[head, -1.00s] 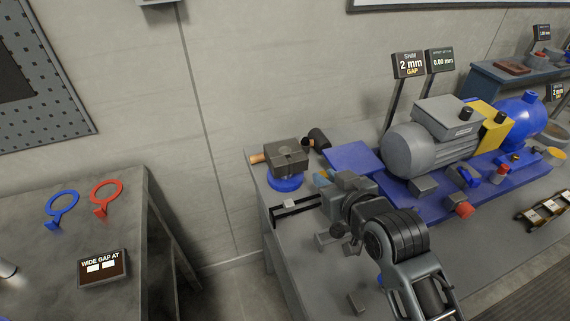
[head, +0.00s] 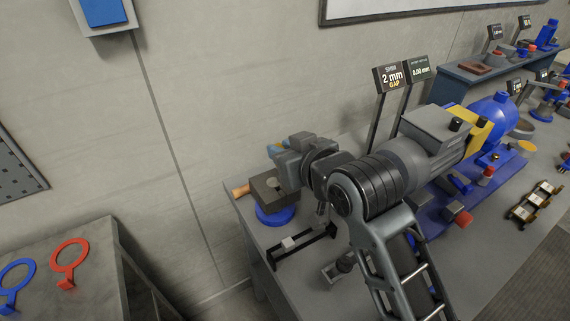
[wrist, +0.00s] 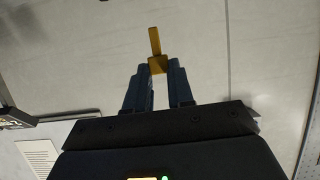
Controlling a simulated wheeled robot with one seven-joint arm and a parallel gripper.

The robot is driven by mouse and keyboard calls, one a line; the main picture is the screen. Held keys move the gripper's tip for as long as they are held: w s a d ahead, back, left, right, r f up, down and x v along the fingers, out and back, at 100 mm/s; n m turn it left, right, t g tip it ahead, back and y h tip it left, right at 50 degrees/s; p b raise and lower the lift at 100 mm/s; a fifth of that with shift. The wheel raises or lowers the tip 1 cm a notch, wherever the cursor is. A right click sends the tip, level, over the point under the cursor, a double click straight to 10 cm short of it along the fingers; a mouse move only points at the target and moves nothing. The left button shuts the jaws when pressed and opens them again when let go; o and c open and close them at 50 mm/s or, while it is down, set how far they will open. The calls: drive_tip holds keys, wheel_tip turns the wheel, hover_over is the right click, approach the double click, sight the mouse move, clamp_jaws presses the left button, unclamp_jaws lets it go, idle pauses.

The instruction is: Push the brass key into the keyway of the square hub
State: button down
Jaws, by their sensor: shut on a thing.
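The brass key (wrist: 156,42) stands out beyond the fingertips of my gripper (wrist: 158,72) in the wrist view, with a plain grey wall behind it. My gripper is shut on its wider block end. In the head view, the square hub (head: 266,190) is a dark block on a round blue base (head: 274,216) at the bench's left end. My gripper (head: 276,150) is above and behind the hub there, apart from it as far as I can tell. The key is not clear in the head view, and I cannot make out the keyway.
A wooden-tipped rod (head: 240,190) sticks out left of the hub. A black rail with a light slider (head: 288,242) lies in front. A grey motor (head: 425,150) and shim sign (head: 391,77) stand to the right. Another table (head: 95,270) with red and blue rings is at left.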

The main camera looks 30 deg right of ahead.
idle(0.4)
drive_tip(key=b, duration=0.4)
hover_over(284, 196)
drive_tip(key=shift+w+f, duration=0.1)
drive_tip(key=shift+f, duration=2.7)
drive_tip(key=shift+f, duration=0.35)
drive_tip(key=shift+f, duration=0.25)
drive_tip(key=shift+f, duration=1.5)
idle(0.7)
drive_tip(key=c, duration=0.9)
unclamp_jaws()
